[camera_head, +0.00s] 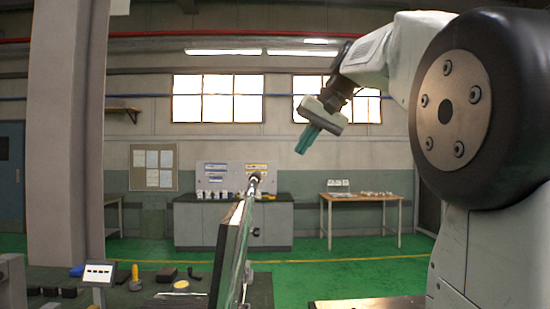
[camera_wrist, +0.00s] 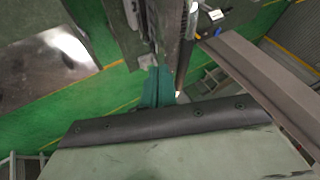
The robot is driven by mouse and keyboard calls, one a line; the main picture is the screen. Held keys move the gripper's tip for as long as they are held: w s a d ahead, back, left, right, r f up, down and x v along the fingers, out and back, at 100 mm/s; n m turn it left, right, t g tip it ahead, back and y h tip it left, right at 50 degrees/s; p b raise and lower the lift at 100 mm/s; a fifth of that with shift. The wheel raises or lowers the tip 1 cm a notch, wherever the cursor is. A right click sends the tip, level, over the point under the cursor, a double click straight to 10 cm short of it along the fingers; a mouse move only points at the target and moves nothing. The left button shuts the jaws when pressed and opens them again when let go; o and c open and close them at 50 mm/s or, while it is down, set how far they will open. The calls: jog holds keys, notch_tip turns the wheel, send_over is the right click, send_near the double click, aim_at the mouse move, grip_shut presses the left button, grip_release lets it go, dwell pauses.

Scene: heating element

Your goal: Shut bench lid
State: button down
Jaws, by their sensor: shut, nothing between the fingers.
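The bench lid (camera_head: 232,255) stands raised, nearly upright and almost edge-on, at the lower middle of the head view. My gripper (camera_head: 302,150) is above and to the right of the lid, pointing down, with teal fingers shut and empty. The fingers (camera_wrist: 157,74) also show at the centre of the wrist view, in front of a long narrow edge that looks like the lid. Whether they touch it cannot be told; they look apart in the head view.
A dark bench top at lower left carries a small white sign (camera_head: 99,273), a yellow-handled tool (camera_head: 135,278) and dark blocks. A grey cabinet (camera_head: 195,226) and a wooden table (camera_head: 362,198) stand far back. Green floor (camera_head: 330,272) is open between. A large pillar (camera_head: 68,130) rises at left.

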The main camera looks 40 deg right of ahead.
jog(key=w+a+f, duration=0.5)
jog(key=w+f, duration=0.2)
jog(key=shift+f, duration=0.15)
jog(key=shift+w, duration=0.1)
